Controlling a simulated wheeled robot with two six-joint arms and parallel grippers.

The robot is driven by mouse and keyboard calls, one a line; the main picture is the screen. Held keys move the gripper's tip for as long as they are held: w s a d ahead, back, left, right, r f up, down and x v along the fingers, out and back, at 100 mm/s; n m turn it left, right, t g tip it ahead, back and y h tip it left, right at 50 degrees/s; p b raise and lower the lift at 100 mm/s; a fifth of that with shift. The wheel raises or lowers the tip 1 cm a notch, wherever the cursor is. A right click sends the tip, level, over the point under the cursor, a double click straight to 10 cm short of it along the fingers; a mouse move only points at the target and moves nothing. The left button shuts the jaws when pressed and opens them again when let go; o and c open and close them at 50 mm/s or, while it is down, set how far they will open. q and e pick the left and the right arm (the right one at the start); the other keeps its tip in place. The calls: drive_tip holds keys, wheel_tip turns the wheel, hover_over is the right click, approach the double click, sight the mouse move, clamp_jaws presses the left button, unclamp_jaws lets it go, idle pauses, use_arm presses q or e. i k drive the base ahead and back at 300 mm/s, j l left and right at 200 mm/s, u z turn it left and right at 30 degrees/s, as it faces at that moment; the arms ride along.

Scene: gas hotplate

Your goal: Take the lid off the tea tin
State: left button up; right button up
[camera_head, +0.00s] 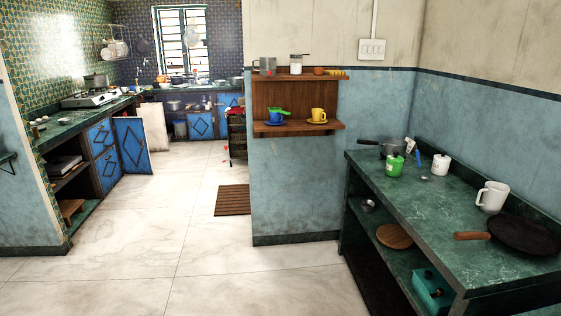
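A green canister (394,167) with a pale mark on its front stands upright on the green stone counter on the right, in front of a dark saucepan. A white canister (440,164) with a small knob on top stands to its right. Both look closed. Which of them is the tea tin I cannot tell at this size. Neither of my grippers is in view.
The green counter (440,228) also holds a saucepan (383,147), white mug (492,196) and dark frying pan (527,235). A wooden shelf (293,128) with cups hangs on the wall. A blue cabinet door (132,145) stands open far left. The middle floor is clear.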

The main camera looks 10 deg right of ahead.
sight(395, 158)
drive_tip(key=i+j, duration=0.1)
drive_tip(key=i, duration=1.6)
drive_tip(key=i+z, duration=0.85)
drive_tip(key=i+j+z, duration=0.15)
drive_tip(key=z, duration=0.3)
drive_tip(key=i+j+z, duration=0.4)
